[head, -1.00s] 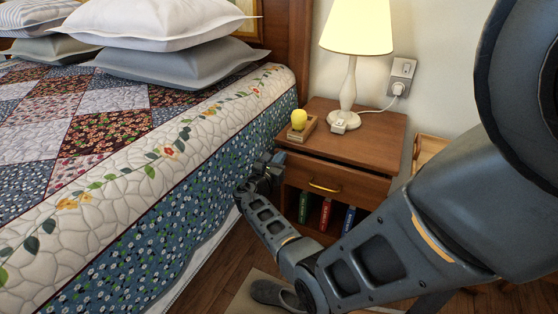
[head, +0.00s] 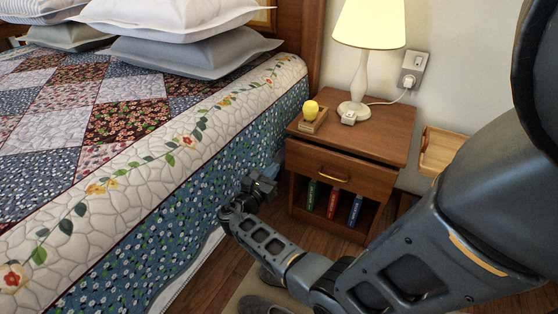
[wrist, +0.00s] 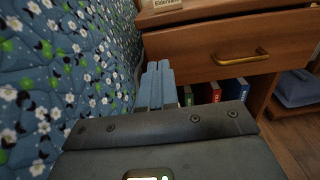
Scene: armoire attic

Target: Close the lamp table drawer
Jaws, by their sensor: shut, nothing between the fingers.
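The wooden lamp table (head: 392,124) stands right of the bed. Its drawer (head: 310,163) has a brass handle (head: 334,178) and looks slightly pulled out, with a dark gap under the tabletop. In the wrist view the drawer front (wrist: 205,62) fills the upper right, with its handle (wrist: 240,56) in plain sight. My gripper (head: 268,186) is low beside the bed, left of and in front of the drawer, apart from it. In the wrist view its fingers (wrist: 158,68) are together and empty, pointing towards the drawer's left end.
The bed's quilt (head: 150,225) hangs close to my gripper on the left. A lamp (head: 368,30) and a small holder with a yellow item (head: 311,110) stand on the table. Several books (head: 332,202) are in the open shelf below. Slippers (head: 265,300) lie on the rug.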

